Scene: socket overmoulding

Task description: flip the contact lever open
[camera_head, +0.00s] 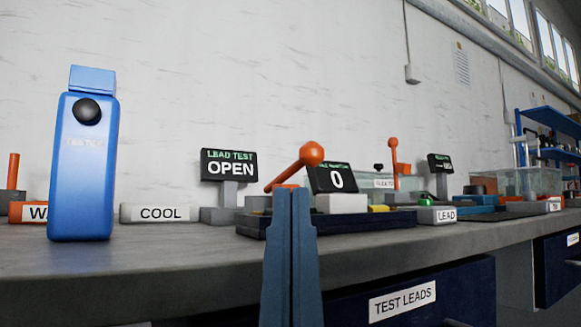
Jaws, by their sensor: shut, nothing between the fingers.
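An orange lever with a round ball knob (312,153) stands tilted, its arm rising to the right from a dark low fixture (254,226). It appears to be the contact lever. A display (229,166) left of it reads "LEAD TEST OPEN". My gripper (291,190) shows as two blue fingers pressed together, pointing up from the bottom centre. It is shut and empty. The lever's pivot and part of the fixture are hidden behind the fingers.
A counter (334,178) reads 0 just right of the lever. Another orange lever (394,160) stands farther right. A drawer (402,299) is labelled "TEST LEADS".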

